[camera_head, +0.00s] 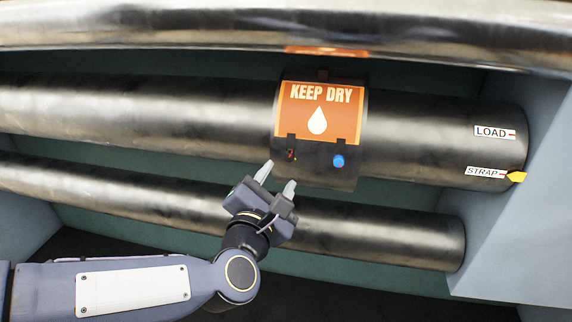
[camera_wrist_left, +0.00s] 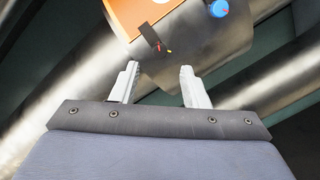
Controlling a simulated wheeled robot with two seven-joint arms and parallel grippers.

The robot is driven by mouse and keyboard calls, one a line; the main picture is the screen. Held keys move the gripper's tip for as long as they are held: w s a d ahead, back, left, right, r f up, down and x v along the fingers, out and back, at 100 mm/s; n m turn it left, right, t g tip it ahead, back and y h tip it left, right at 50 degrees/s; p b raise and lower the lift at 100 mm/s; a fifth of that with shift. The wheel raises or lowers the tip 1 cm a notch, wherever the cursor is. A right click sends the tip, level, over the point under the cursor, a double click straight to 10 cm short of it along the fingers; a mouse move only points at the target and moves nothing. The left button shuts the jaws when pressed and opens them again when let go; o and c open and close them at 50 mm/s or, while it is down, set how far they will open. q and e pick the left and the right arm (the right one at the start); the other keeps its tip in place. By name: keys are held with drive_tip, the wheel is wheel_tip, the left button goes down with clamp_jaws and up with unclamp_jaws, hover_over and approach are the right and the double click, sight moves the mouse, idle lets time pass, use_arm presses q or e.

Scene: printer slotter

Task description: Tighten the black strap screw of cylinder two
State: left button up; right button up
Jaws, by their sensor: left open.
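A large dark metallic cylinder (camera_head: 430,138) lies across the middle of the head view. A wide black band (camera_head: 318,176) wraps it and carries an orange KEEP DRY label (camera_head: 345,98). Low on the band are a small black screw-like piece with red and yellow marks (camera_head: 291,155) and a blue knob (camera_head: 338,161). Both show in the left wrist view: the black piece (camera_wrist_left: 153,38) and the blue knob (camera_wrist_left: 219,9). My left gripper (camera_head: 277,179) is open and empty, just below the band. In the left wrist view its fingers (camera_wrist_left: 159,71) point toward the black piece, apart from it.
LOAD (camera_head: 491,132) and STRAP (camera_head: 484,171) labels mark the cylinder's right end, with a yellow pointer (camera_head: 516,176) at STRAP. A thinner cylinder (camera_head: 380,232) runs below, behind my gripper. A shiny bar (camera_head: 180,28) crosses above. A grey-blue side wall (camera_head: 525,225) stands at right.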

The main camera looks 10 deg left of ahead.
sight(289, 157)
use_arm(q)
drive_tip(key=w, duration=0.6)
drive_tip(key=shift+w+d+p, duration=0.2)
drive_tip(key=shift+d+p, duration=0.15)
drive_tip(key=shift+p, duration=0.05)
clamp_jaws()
